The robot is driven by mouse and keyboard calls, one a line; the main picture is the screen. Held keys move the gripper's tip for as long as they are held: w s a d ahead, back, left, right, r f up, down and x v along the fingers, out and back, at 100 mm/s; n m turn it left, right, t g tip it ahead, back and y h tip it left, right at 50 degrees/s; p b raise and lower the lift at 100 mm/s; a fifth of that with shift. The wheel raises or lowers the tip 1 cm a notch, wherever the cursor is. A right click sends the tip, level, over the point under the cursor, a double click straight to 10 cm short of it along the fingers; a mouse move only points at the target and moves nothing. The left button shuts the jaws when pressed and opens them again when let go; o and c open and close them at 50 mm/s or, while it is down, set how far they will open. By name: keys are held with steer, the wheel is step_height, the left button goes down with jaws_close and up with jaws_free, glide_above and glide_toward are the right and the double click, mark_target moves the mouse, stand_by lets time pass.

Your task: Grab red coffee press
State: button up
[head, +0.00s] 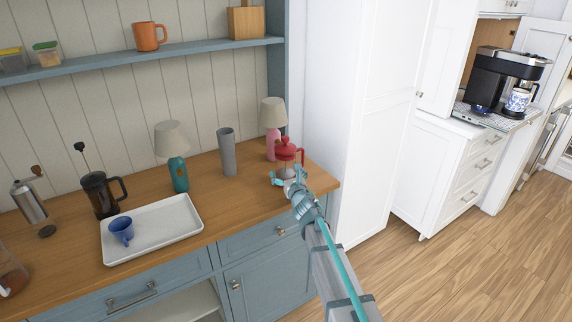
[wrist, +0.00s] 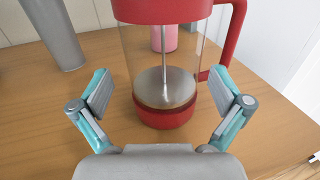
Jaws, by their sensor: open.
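The red coffee press (head: 287,154) stands upright near the right end of the wooden counter in the head view. In the wrist view the red coffee press (wrist: 163,118) shows its red lid, clear glass body, metal plunger disc, red base and a red handle on the right; its top is cut off. My gripper (head: 288,176) is in front of the press in the head view. In the wrist view my gripper (wrist: 166,92) is open, with one finger on each side of the lower glass. Neither finger visibly grips it.
A pink lamp (head: 273,125) stands behind the press, and a grey vase (head: 227,152) stands to its left. Farther left are a teal lamp (head: 173,153), a white tray (head: 188,232) with a blue cup (head: 121,231), and a black coffee press (head: 101,193). A white cabinet wall (head: 350,130) borders the right.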

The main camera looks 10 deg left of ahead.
steer(key=p+x, duration=0.1)
steer(key=x, duration=0.1)
steer(key=p+x, duration=0.1)
steer(key=x, duration=0.1)
steer(key=shift+w+d+r, duration=0.1)
steer(key=shift+w+r, duration=0.15)
steer(key=shift+w, duration=0.1)
steer(key=shift+w+f, duration=0.1)
steer(key=shift+w, duration=0.3)
steer(key=c, duration=1.3)
steer(key=shift+c, duration=0.3)
